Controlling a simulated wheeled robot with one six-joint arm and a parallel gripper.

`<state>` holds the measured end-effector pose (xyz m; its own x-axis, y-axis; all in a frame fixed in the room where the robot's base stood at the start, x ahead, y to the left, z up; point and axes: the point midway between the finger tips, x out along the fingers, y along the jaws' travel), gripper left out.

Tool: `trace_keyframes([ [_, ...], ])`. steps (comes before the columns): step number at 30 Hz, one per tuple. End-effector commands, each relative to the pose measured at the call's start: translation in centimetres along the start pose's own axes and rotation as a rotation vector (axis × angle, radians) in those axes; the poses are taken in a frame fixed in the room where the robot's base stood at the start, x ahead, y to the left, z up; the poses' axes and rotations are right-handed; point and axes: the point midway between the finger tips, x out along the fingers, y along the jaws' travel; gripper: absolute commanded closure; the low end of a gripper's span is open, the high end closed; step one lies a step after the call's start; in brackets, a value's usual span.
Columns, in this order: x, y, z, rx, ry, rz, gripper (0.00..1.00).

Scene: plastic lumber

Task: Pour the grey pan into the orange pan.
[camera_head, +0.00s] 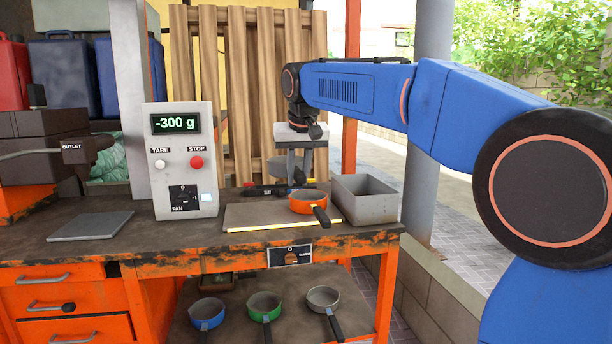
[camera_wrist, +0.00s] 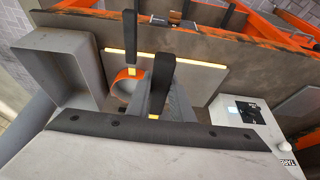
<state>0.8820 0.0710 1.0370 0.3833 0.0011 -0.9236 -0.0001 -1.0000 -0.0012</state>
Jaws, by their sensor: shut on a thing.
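The orange pan (camera_head: 301,203) stands upright on a flat board on the bench, its black handle pointing toward the front. It also shows in the wrist view (camera_wrist: 117,87), partly beside my fingers. My gripper (camera_head: 294,178) is above and just behind it, fingers pointing down and shut on a grey pan (camera_head: 277,169). The grey pan appears tilted and apart from the orange pan. In the wrist view a black handle (camera_wrist: 162,82) shows at my gripper (camera_wrist: 166,108). Most of the grey pan's bowl and its contents are hidden.
A grey open bin (camera_head: 370,207) stands close right of the orange pan. The control box (camera_head: 181,135) at left reads -300 g; the flat plate (camera_head: 90,227) beside it is empty. Blue, green and greyish pans stand on the lower shelf (camera_head: 235,325). Wooden boards lean behind.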

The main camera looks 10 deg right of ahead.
Motion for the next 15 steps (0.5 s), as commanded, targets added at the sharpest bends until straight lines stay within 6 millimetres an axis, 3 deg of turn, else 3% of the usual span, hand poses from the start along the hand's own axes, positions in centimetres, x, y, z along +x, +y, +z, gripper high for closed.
trace_keyframes([
  [15, 1.3, 0.1, 0.5, 0.001, 0.001, 0.000, 1.00],
])
